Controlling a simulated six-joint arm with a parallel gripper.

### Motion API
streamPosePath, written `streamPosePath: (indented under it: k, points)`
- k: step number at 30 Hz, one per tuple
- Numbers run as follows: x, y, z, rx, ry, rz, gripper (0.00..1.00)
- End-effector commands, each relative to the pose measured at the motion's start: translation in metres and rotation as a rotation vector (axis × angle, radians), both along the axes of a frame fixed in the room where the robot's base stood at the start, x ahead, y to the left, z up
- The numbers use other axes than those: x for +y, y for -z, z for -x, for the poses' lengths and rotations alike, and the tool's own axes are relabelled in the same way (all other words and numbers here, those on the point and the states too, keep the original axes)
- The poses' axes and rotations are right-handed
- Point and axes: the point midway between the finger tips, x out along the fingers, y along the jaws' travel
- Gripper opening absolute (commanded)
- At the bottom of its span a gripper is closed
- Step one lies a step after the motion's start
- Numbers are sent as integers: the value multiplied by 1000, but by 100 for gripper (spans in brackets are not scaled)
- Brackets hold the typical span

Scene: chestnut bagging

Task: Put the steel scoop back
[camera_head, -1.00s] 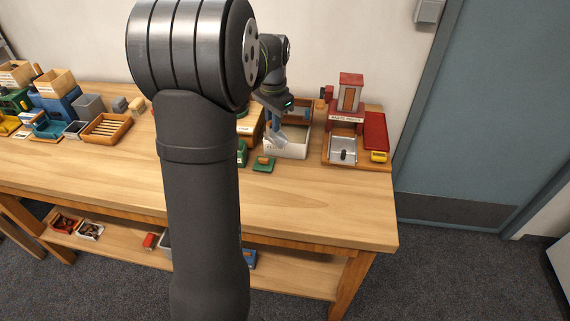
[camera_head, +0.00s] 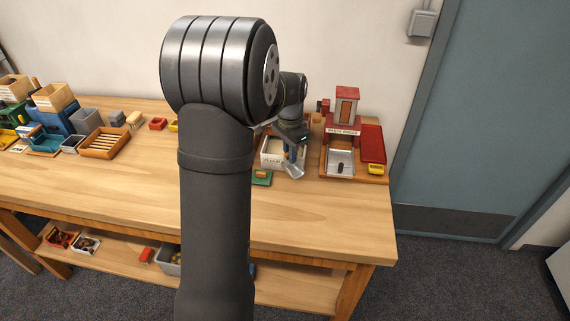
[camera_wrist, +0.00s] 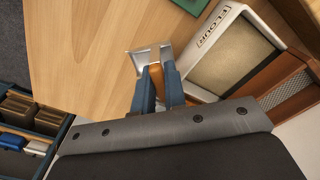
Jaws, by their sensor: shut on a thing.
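The steel scoop (camera_head: 293,171) hangs from my gripper (camera_head: 291,150) beside the front right of a white bin in the head view. In the wrist view, the metal end of the scoop (camera_wrist: 146,56) shows beyond the fingertips, over bare wood. My gripper (camera_wrist: 159,78) has its blue fingers shut on the scoop's orange-brown handle (camera_wrist: 157,80). The white bin (camera_wrist: 207,32) is labelled FLOUR and holds a pale tan fill; it lies just right of the fingers. I cannot tell whether the scoop touches the bench.
A red and white machine (camera_head: 344,128) on a wooden base stands to the right, with a yellow item (camera_head: 376,169) at its front. A green item (camera_head: 262,178) lies in front of the bin. The wooden bench (camera_head: 330,218) is clear toward its front right.

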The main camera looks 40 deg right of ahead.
Motion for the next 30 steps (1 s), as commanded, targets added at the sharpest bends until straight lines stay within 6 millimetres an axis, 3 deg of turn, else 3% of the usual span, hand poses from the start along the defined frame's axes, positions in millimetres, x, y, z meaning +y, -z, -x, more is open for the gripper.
streamPosePath:
  k: [6, 16, 27, 28, 30]
  points:
    - [5, 12, -20, 0, -1, 0, 0]
    - [5, 51, -20, 2, 0, -1, 0]
    - [5, 55, -20, 1, 0, 0, 0]
    - [5, 55, -20, 1, 0, 0, 13]
    - [5, 55, -20, 1, 0, 0, 27]
